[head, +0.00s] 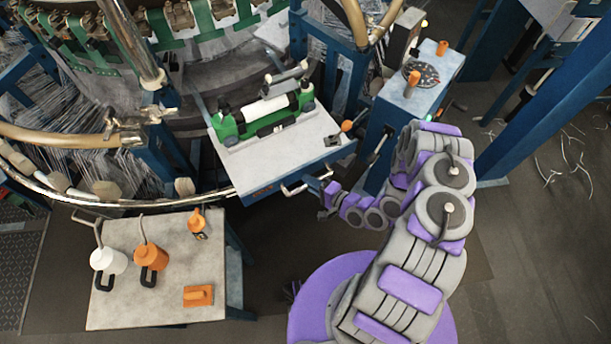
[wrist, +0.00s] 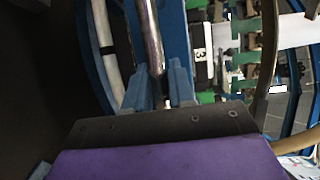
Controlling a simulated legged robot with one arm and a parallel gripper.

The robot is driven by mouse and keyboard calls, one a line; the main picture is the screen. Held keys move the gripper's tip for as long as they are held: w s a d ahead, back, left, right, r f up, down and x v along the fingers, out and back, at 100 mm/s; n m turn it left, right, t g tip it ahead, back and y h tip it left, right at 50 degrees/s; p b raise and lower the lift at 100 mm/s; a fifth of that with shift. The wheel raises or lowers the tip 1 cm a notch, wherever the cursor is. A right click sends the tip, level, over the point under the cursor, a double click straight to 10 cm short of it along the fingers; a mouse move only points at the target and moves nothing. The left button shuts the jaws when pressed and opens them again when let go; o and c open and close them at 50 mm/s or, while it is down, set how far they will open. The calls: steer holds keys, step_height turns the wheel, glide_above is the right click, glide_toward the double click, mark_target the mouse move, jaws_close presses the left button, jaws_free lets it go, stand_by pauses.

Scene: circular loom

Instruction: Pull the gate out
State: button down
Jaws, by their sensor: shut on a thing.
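The gate (head: 255,172) looks like the grey-topped platform with a blue front edge, carrying a green and white device (head: 265,112). A metal handle (head: 292,189) runs along its front edge. My gripper (head: 328,187) is at the right end of this handle, shut on it. In the wrist view, my blue fingers (wrist: 160,88) close around a shiny metal bar (wrist: 147,40). The exact contact is small in the head view and partly hidden behind the dark plate in the wrist view.
A low table (head: 120,308) with orange and white cans stands at the front left. A blue cabinet (head: 413,100) stands right of the gate. A curved rail (head: 110,202) passes at the left. A blue post (head: 550,90) rises at the right. Dark floor (head: 262,240) is clear before the gate.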

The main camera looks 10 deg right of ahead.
steer(key=shift+s+d+f, duration=0.15)
steer(key=shift+s+f, duration=0.1)
steer(key=shift+s, duration=0.4)
steer(key=c, duration=1.3)
jaws_free()
steer(key=shift+o, duration=1.2)
steer(key=shift+d+r, duration=0.1)
steer(key=shift+d, duration=0.15)
steer(key=shift+a, duration=0.15)
steer(key=shift+r, duration=0.1)
steer(key=v, duration=1.7)
steer(key=shift+d+p, duration=0.35)
steer(key=shift+p, duration=0.05)
